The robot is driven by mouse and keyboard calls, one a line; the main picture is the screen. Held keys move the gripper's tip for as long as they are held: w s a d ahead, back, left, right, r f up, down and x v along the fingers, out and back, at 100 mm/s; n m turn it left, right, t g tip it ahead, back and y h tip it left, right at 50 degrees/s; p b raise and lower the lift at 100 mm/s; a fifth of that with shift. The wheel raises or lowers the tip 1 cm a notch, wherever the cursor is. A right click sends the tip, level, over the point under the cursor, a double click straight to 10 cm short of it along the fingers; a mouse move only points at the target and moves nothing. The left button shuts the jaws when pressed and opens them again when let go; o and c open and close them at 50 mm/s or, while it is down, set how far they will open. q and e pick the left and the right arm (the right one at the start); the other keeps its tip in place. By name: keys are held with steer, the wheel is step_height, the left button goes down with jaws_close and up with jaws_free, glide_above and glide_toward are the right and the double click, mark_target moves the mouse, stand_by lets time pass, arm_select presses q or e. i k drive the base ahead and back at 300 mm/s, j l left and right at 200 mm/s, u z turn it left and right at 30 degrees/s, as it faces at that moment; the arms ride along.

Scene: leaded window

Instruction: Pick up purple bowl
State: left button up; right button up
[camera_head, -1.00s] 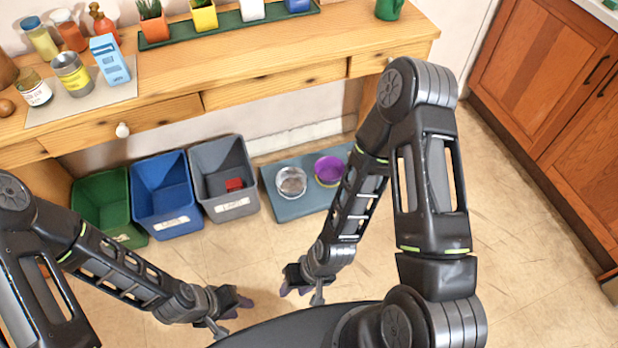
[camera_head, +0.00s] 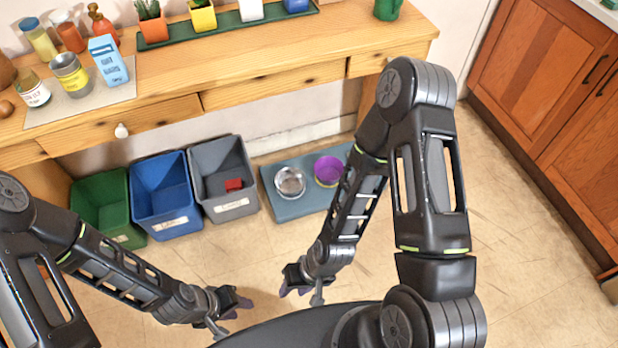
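The purple bowl (camera_head: 328,169) sits on a blue-grey mat (camera_head: 291,208) on the floor below the wooden table. A metal bowl (camera_head: 290,182) stands just left of it on the same mat. My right arm passes close beside the purple bowl's right side in the picture. My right gripper (camera_head: 284,291) is low in the middle, nearer to me than the mat, and holds nothing that I can see. My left gripper (camera_head: 248,303) is to its left, also apart from the bowls. Both grippers' fingers are small and partly hidden, so their opening is unclear.
Green (camera_head: 101,209), blue (camera_head: 162,196) and grey (camera_head: 222,178) bins stand in a row left of the mat. The wooden table (camera_head: 260,62) overhangs behind, with jars and plants on top. Wooden cabinets (camera_head: 545,75) are at right. The floor (camera_head: 235,255) before the mat is clear.

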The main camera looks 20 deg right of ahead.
mark_target(328, 169)
steer(key=i+l+u, duration=0.1)
steer(key=l, duration=0.5)
steer(key=i+l+u, duration=0.1)
steer(key=i+l, duration=0.2)
steer(key=l, duration=0.3)
steer(key=i+l, duration=0.15)
steer(key=l, duration=0.5)
steer(key=i+l+u, duration=0.15)
steer(key=l, duration=0.5)
steer(key=i+l+u, duration=0.1)
steer(key=l, duration=0.5)
steer(key=i+l+u, duration=0.1)
steer(key=l, duration=0.6)
steer(key=i+l+u, duration=0.1)
steer(key=l, duration=0.55)
steer(key=i, duration=0.05)
